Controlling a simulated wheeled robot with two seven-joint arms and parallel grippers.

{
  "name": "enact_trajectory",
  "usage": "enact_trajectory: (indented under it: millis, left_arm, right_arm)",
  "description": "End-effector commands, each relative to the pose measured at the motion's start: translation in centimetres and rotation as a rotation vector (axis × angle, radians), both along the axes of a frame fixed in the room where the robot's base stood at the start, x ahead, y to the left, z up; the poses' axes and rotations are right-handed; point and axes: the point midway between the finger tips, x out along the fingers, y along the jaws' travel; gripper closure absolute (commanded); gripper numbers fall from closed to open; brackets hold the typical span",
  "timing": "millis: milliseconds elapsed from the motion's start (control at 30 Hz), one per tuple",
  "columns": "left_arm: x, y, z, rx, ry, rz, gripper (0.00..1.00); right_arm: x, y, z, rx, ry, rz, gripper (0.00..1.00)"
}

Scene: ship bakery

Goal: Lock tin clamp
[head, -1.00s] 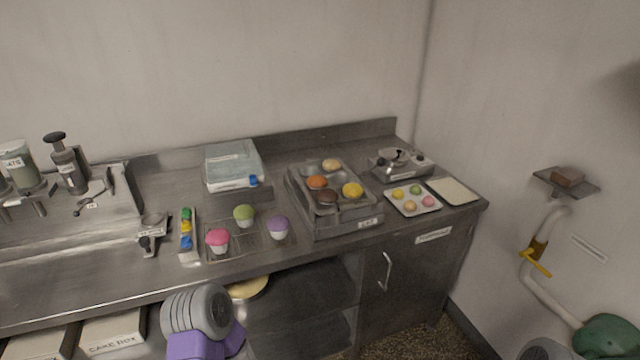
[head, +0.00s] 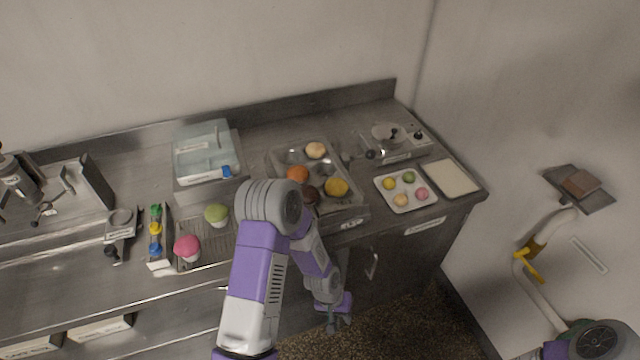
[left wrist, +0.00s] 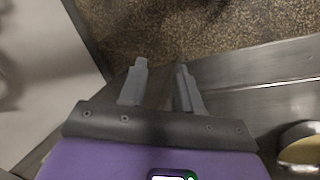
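A metal muffin tin (head: 326,167) with several coloured muffins sits in a steel holder (head: 349,222) with a label on its front. A lever with a dark knob (head: 370,154) shows at the holder's right side; I cannot tell whether it is locked. My left arm covers the holder's front left part. My left gripper (head: 338,324) hangs low in front of the counter, below its edge and apart from the tin. In the left wrist view its two grey fingers (left wrist: 161,66) are apart with nothing between them. My right gripper is out of view.
A small device with a dark knob (head: 120,226), a rack of coloured bottles (head: 155,235) and cupcakes stand left. A lidded box (head: 207,160) stands behind. A tray of small buns (head: 407,190), a pale board (head: 450,178) and a scale-like device (head: 395,140) are right.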

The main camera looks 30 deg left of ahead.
Motion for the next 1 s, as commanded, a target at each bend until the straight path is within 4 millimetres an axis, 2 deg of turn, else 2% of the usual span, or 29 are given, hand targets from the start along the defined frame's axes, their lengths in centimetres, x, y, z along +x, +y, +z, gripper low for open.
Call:
enact_trajectory:
  millis: [33, 167, 300, 400, 533, 567, 633, 800, 900, 1000]
  left_arm:
    - [1.6, 1.0, 3.7, 0.017, -0.004, 0.012, 0.67]
    - [4.6, 3.3, 9.6, 0.055, 0.009, 0.047, 0.67]
    - [7.6, 6.1, 16.5, 0.101, 0.022, 0.094, 0.67]
    - [9.4, 8.0, 21.5, 0.136, 0.034, 0.131, 0.67]
    - [11.0, 10.2, 27.0, 0.175, 0.047, 0.175, 0.67]
    - [11.3, 10.6, 28.0, 0.183, 0.049, 0.184, 0.67]
    - [12.7, 12.6, 29.7, 0.219, 0.052, 0.232, 0.67]
    - [13.6, 15.2, 33.2, 0.267, 0.072, 0.300, 0.67]
    - [13.7, 15.6, 33.4, 0.277, 0.079, 0.314, 0.67]
    - [13.6, 15.7, 32.2, 0.278, 0.084, 0.315, 0.67]
  right_arm:
    - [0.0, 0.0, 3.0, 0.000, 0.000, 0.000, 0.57]
    - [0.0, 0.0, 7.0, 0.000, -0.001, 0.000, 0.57]
    - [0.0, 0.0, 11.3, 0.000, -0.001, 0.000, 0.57]
    - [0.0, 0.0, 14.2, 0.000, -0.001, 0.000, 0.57]
    - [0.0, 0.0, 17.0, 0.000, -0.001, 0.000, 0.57]
    - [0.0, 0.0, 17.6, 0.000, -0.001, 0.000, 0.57]
    - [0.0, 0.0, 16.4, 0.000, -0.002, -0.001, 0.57]
    - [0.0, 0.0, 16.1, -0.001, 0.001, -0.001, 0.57]
    - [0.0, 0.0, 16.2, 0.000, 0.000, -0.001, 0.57]
    - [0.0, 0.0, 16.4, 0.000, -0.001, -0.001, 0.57]
